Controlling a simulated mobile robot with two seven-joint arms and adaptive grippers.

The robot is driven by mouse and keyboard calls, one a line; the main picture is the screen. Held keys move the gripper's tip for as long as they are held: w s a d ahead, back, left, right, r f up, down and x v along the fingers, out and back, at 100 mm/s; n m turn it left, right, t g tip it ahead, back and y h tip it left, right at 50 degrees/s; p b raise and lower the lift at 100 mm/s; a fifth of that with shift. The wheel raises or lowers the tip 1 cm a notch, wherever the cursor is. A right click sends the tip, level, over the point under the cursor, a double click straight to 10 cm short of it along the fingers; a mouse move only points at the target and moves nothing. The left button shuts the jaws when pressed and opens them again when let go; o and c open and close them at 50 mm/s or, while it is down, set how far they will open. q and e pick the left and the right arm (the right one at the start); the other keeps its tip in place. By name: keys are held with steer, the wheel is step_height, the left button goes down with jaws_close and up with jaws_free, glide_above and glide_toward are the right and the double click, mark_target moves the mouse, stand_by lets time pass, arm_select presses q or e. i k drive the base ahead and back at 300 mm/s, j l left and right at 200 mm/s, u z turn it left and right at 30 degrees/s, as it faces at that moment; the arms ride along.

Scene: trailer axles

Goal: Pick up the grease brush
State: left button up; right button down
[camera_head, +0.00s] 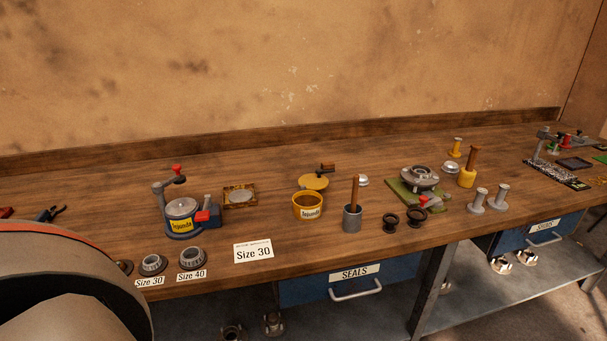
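A brown wooden handle (355,190) stands upright in a grey cup (352,219) near the front middle of the workbench. It looks like the grease brush, but its lower end is hidden inside the cup. Neither of my grippers is in view.
A large rounded object (60,285) blocks the lower left. Bare wood lies before the cup.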

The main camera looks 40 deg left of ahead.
mark_target(355, 180)
steer(key=u, duration=1.1)
